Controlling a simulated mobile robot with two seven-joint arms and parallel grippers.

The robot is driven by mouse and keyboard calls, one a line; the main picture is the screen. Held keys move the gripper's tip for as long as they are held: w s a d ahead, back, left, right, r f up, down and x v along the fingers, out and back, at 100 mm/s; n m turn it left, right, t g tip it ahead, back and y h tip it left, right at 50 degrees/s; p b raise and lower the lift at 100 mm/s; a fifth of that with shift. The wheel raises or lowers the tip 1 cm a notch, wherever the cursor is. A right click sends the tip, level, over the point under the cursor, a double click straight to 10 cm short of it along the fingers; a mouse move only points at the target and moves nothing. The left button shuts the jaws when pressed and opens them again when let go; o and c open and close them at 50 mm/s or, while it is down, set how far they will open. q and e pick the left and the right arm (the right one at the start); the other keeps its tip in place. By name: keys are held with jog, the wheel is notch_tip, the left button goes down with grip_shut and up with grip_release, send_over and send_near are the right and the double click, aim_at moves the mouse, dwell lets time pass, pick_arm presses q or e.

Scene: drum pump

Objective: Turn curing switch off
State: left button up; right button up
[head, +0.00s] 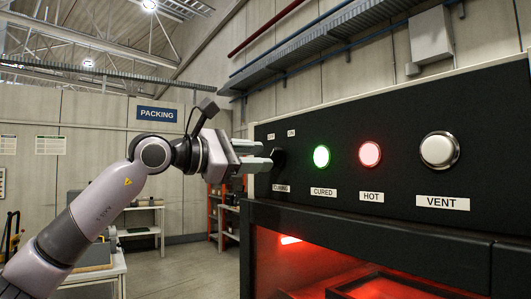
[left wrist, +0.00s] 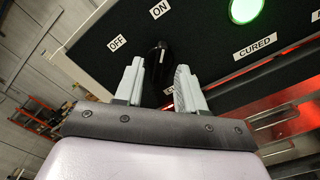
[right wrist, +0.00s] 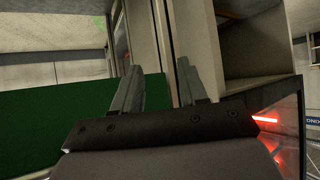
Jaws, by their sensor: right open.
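The curing switch is a black knob (head: 278,158) at the left end of the black control panel (head: 390,190). In the left wrist view the knob (left wrist: 158,60) seems to lean toward the ON label (left wrist: 160,10), away from the OFF label (left wrist: 117,43). My left gripper (head: 262,156) is at the knob, its fingers (left wrist: 160,75) apart on either side of it. Whether they touch it I cannot tell. The CURING label is partly hidden. My right gripper (right wrist: 160,78) is open and empty, away from the panel.
Right of the switch are a green CURED lamp (head: 321,156), a reddish HOT lamp (head: 370,154) and a white VENT button (head: 439,150). Below is a red-lit chamber (head: 300,260). In the right wrist view, a green surface (right wrist: 60,120) and a pale cabinet (right wrist: 255,50) stand close.

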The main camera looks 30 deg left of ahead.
pick_arm(q)
jog(key=x, duration=0.2)
jog(key=shift+w, duration=0.25)
grip_shut()
jog(key=shift+d, duration=0.1)
